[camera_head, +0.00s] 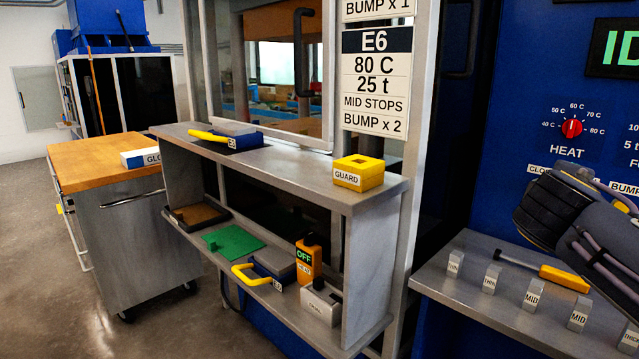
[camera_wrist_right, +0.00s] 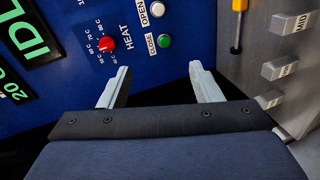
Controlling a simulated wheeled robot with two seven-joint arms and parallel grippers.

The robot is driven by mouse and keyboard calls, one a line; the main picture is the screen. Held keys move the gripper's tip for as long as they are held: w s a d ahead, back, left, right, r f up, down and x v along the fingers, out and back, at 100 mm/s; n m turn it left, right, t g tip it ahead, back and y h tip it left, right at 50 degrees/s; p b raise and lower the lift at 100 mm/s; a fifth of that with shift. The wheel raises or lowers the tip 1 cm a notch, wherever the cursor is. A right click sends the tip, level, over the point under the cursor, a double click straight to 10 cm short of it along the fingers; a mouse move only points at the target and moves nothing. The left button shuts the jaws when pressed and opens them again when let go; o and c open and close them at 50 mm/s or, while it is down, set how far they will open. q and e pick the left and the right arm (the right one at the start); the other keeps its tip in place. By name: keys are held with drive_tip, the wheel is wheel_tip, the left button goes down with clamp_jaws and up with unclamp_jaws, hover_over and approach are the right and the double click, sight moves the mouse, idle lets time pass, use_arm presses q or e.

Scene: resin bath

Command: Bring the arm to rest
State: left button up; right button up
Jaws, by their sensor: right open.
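My right arm (camera_head: 575,215) comes in at the right edge of the head view, in front of the blue control panel and above the steel side shelf. In the right wrist view my right gripper (camera_wrist_right: 158,68) is open, with its two pale fingers apart and nothing between them. Its fingers point toward the blue panel (camera_wrist_right: 150,55), near the red heat dial (camera_wrist_right: 106,44) and the green button (camera_wrist_right: 164,41) labelled CLOSE. I cannot tell the exact gap to the panel. My left gripper is in neither view.
A yellow GUARD block (camera_head: 358,172) stands on the two-level rack (camera_head: 300,180). A wood-topped cart (camera_head: 100,165) stands left; floor there is open.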

drive_tip(key=s+a+f+m+g+y, duration=0.25)
drive_tip(key=s+f, duration=0.25)
drive_tip(key=f, duration=0.3)
drive_tip(key=s+a+f+m+g+y, duration=0.1)
drive_tip(key=s+f+y, duration=0.2)
drive_tip(key=s+f, duration=0.4)
drive_tip(key=s+a+f+m+g+y, duration=0.2)
drive_tip(key=s+a+f+m+y, duration=0.5)
drive_tip(key=s+a+f, duration=0.7)
wheel_tip(320, 180, up, 24)
drive_tip(key=y+p, duration=0.1)
drive_tip(key=p, duration=2.4)
drive_tip(key=shift+w+f+n, duration=0.15)
drive_tip(key=shift+w+n, duration=0.2)
drive_tip(key=shift+w, duration=0.05)
drive_tip(key=shift+c, duration=0.2)
